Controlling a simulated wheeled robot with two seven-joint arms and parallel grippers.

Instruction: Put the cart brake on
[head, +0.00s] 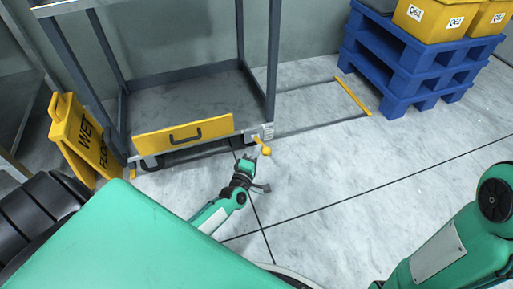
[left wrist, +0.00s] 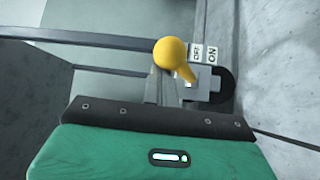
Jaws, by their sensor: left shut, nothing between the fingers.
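The cart (head: 275,60) is a grey metal frame with a yellow front panel (head: 185,135). Its brake lever (head: 265,148) has a yellow ball knob and sticks out at the lower right front corner. In the left wrist view the brake lever (left wrist: 172,54) leans toward the left, on the side of the OFF label (left wrist: 195,53); the ON label (left wrist: 211,56) is to its right. My left gripper (head: 248,160) is shut and empty, close to the knob; whether it touches cannot be told. My right arm shows at lower right, its gripper out of view.
A yellow wet floor sign (head: 82,135) stands left of the cart. A blue pallet stack (head: 400,65) with yellow bins (head: 430,18) stands at the back right. A yellow floor line (head: 353,96) lies between. The tiled floor right of the cart is clear.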

